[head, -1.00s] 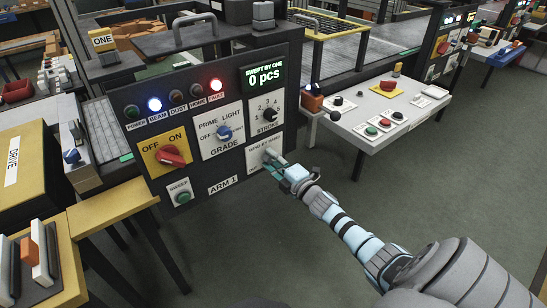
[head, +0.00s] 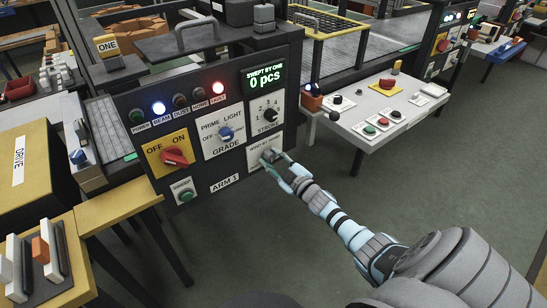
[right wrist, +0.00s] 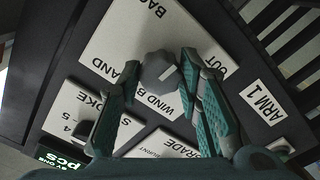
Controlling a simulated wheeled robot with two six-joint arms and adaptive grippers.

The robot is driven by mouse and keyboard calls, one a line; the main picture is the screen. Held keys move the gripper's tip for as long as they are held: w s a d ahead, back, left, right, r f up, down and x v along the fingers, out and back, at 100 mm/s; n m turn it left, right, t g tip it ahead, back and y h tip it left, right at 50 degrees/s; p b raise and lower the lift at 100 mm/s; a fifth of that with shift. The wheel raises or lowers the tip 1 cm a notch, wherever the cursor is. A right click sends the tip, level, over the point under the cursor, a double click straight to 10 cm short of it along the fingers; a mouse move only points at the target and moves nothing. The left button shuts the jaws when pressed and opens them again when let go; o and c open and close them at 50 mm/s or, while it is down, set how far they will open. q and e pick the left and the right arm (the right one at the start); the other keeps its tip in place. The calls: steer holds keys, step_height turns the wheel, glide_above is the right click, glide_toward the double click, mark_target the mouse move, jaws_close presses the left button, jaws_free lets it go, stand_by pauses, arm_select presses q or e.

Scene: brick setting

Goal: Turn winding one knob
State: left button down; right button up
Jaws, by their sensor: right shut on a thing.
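The winding one knob (right wrist: 160,71) is grey with a pale pointer line. It stands on a white plate (right wrist: 112,45) whose label reads WIND BY HAND, with BACK and OUT also legible, in the right wrist view. In the head view this plate (head: 256,150) is at the lower right of the ARM 1 panel, and my gripper hides most of the knob. My right gripper (head: 273,160) is at the plate; its teal fingers (right wrist: 163,78) lie on either side of the knob and are shut on it. My left gripper is out of view.
The dark panel also has a red OFF/ON switch (head: 174,158), a blue grade knob (head: 226,133), a black stroke knob (head: 270,115), a green sweep button (head: 186,196) and a 0 pcs display (head: 265,79). A white control table (head: 365,137) stands to the right. Grey floor is clear below.

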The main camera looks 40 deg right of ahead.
steer(key=shift+r+m, duration=0.1)
steer(key=shift+m, duration=0.4)
steer(key=o, duration=1.1)
steer(key=shift+w, duration=0.1)
steer(key=shift+o, duration=0.2)
steer(key=s, duration=1.2)
steer(key=shift+a, duration=0.15)
